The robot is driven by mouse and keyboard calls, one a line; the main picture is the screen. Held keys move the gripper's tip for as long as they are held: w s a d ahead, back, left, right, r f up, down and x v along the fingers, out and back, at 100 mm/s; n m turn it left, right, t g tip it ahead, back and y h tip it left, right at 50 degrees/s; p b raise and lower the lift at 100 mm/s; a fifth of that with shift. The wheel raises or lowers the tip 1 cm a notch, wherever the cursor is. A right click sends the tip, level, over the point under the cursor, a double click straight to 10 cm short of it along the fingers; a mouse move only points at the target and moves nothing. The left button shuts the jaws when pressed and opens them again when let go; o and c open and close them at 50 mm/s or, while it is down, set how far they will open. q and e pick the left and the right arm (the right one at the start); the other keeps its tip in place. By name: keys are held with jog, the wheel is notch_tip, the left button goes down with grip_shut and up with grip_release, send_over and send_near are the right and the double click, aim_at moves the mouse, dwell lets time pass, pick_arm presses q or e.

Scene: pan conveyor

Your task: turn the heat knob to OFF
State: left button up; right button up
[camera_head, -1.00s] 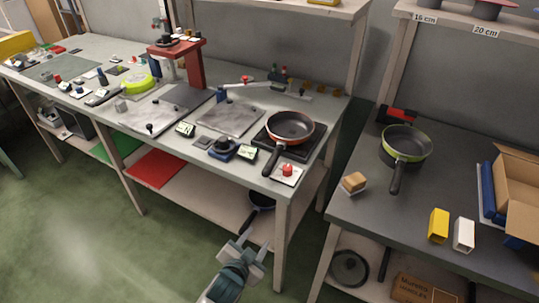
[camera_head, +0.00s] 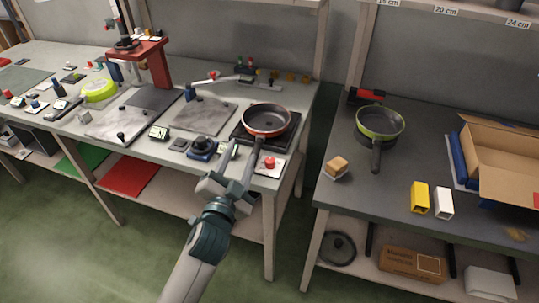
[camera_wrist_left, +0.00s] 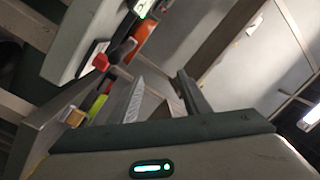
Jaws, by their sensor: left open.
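A round dark knob on a blue base (camera_head: 203,147) sits near the front edge of the left bench, left of the hot plate. I take it for the heat knob; its pointer and marks are too small to read. An orange-rimmed pan (camera_head: 266,120) stands on the black hot plate (camera_head: 288,137), its handle pointing to the front. My left gripper (camera_head: 238,164) is open and empty at the bench's front edge, just right of the knob and apart from it. Its fingers (camera_wrist_left: 160,100) frame nothing in the left wrist view. My right gripper is not in view.
A red button on a white plate (camera_head: 269,163) is right of my left gripper; it also shows in the wrist view (camera_wrist_left: 101,62). A small lit display partly shows behind the fingers. A green pan (camera_head: 380,123) and a wooden block (camera_head: 337,163) are on the right bench.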

pick_arm(q)
jog(key=d+r+m+g+h, duration=0.4)
jog(key=d+r+m+h, duration=1.2)
jog(key=d+r+m, duration=0.25)
jog(key=s+d+f+m+g+y, duration=0.1)
jog(key=s+d+f+m+g, duration=0.15)
jog(key=d+m+g, duration=0.5)
jog(key=s+d+f+m+g+y, duration=0.1)
jog(key=s+d+m+g, duration=0.3)
jog(key=m+g, duration=0.7)
jog(key=w+a+f+m+t+y, duration=0.2)
jog(key=w+a+f+m+y, duration=0.4)
jog(key=f+y, duration=0.25)
jog(key=w+a+r+t+y, duration=0.1)
jog(key=w+a+y, duration=0.3)
jog(key=a, duration=0.4)
jog(key=w+a+r+t+y, duration=0.1)
jog(key=w+a+r+y, duration=0.2)
jog(key=a, duration=0.5)
jog(key=shift+w+a+r+m+y, duration=0.2)
jog(key=shift+w+m+y, duration=0.25)
jog(key=shift+y, duration=0.6)
